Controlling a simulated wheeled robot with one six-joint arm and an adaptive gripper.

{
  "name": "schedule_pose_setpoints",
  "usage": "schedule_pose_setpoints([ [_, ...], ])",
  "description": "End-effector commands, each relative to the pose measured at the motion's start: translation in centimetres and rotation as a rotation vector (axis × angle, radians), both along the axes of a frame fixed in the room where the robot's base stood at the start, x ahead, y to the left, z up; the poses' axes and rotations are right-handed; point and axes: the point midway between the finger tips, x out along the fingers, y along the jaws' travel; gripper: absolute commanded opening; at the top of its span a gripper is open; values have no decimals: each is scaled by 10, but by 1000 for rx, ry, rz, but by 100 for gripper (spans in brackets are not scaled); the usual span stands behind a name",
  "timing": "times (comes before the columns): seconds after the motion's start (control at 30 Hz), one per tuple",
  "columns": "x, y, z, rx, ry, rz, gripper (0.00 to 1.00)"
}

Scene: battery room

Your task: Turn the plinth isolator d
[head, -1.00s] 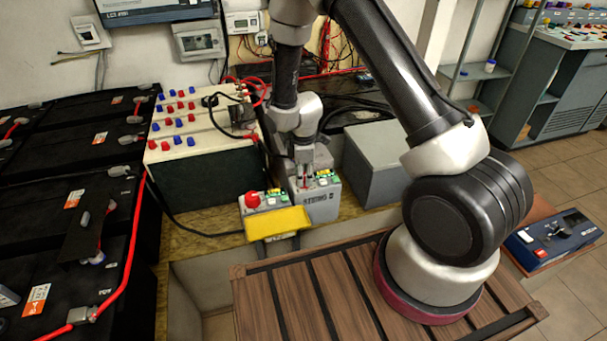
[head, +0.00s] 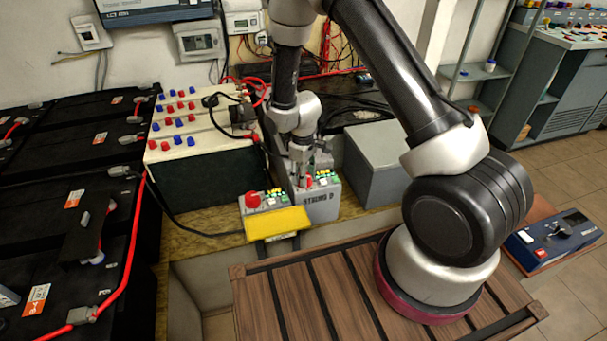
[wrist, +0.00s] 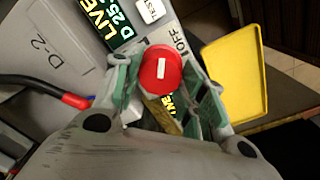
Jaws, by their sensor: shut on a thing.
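A grey box marked STRING D (head: 318,200) stands on the bench, with a red round knob (head: 309,181) on its top. In the wrist view the red knob (wrist: 160,72) carries a white bar that runs roughly up and down the picture. An OFF label (wrist: 180,41) lies to its upper right, and a yellow LIVE label is partly hidden below it. My gripper (head: 302,172) reaches down onto the box from above. In the wrist view my gripper (wrist: 166,88) has its green-padded fingers on either side of the knob, shut on it.
A similar box with a red mushroom button (head: 253,200) stands close on the left, and a yellow tray (head: 277,223) is in front. A plain grey box (head: 376,160) is to the right. A white-topped terminal unit (head: 200,140) and cables are behind left.

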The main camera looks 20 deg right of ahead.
Motion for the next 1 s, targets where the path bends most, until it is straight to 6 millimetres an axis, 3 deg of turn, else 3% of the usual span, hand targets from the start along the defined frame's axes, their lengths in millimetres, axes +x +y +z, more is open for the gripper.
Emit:
schedule_pose_setpoints([
  [0.7, 1, -1, 0, 0, 0, -669, 17],
  [1.0, 2, -1, 0, 1, -2, -873, 17],
])
